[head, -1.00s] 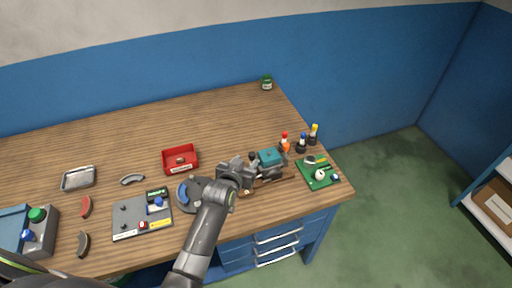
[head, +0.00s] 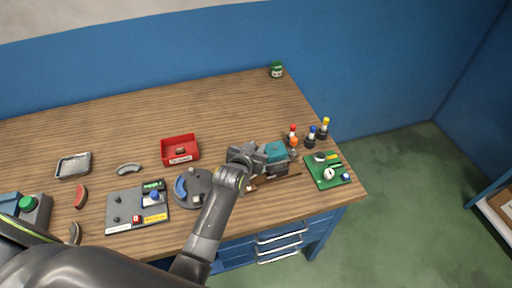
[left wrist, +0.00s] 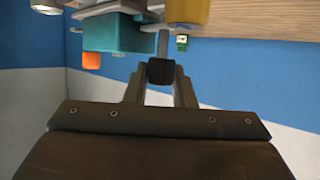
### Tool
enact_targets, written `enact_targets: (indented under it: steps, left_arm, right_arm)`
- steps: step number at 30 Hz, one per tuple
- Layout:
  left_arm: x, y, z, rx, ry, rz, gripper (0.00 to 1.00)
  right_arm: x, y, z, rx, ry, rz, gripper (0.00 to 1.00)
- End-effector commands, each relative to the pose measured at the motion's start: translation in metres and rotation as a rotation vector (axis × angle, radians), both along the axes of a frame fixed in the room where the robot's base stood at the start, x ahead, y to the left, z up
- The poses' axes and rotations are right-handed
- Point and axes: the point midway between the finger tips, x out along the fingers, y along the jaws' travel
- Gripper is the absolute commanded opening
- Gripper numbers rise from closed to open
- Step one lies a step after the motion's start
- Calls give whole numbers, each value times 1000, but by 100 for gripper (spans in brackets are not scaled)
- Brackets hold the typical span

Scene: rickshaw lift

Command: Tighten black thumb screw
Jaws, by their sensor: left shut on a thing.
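The black thumb screw (left wrist: 161,71) shows in the left wrist view as a small dark knob below a grey shaft. My left gripper (left wrist: 160,80) is shut on this knob, with one finger on each side. In the head view my left gripper (head: 246,158) is at the left side of the teal vise-like block (head: 275,152), and the arm hides the screw there. The teal block also shows in the left wrist view (left wrist: 115,34), beside the shaft. My right gripper is not in view.
A red bin (head: 180,149), a round grey fixture (head: 196,190) and a grey panel (head: 137,208) stand left of the gripper. Several bottles (head: 310,137) and a green board (head: 327,171) are to the right.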

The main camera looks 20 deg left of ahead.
Motion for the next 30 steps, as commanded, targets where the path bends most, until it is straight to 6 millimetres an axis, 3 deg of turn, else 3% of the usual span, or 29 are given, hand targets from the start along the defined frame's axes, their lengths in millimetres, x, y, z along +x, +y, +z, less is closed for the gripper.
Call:
enact_targets:
  steps: [3,30]
  left_arm:
    - [0,0,-1,1,1,0,0]
    - [0,0,-2,1,4,-134,0]
  right_arm:
    - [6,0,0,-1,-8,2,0]
    - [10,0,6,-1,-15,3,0]
